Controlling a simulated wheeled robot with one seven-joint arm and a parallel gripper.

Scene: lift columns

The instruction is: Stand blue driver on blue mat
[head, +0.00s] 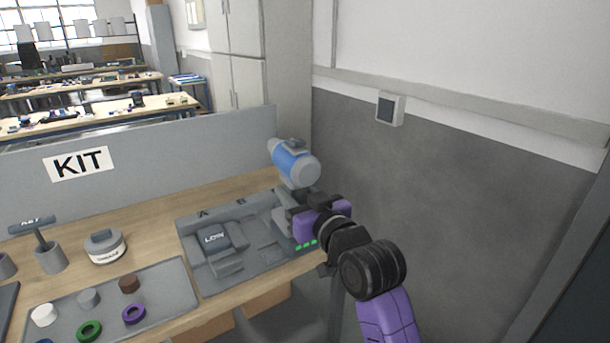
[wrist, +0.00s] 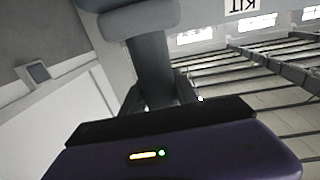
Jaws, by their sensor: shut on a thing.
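The blue driver (head: 293,163), blue and grey, is held up above the back right of the workbench, its body tilted. My gripper (head: 306,199) is shut on its grey lower part, which also shows as a grey handle (wrist: 150,65) between my fingers (wrist: 158,98) in the wrist view. The driver appears clear of the grey kit tray (head: 203,285) below it. The lower end of the driver is partly hidden by my gripper. I cannot make out a blue mat in either view.
The kit tray holds a dark labelled block (head: 216,237). A flat grey tray (head: 170,270) with several coloured rings lies front left. A round tape-like item (head: 105,246) and a hammer-like tool (head: 40,232) stand behind it. A grey partition (head: 220,145) backs the bench; a wall (head: 450,190) is right.

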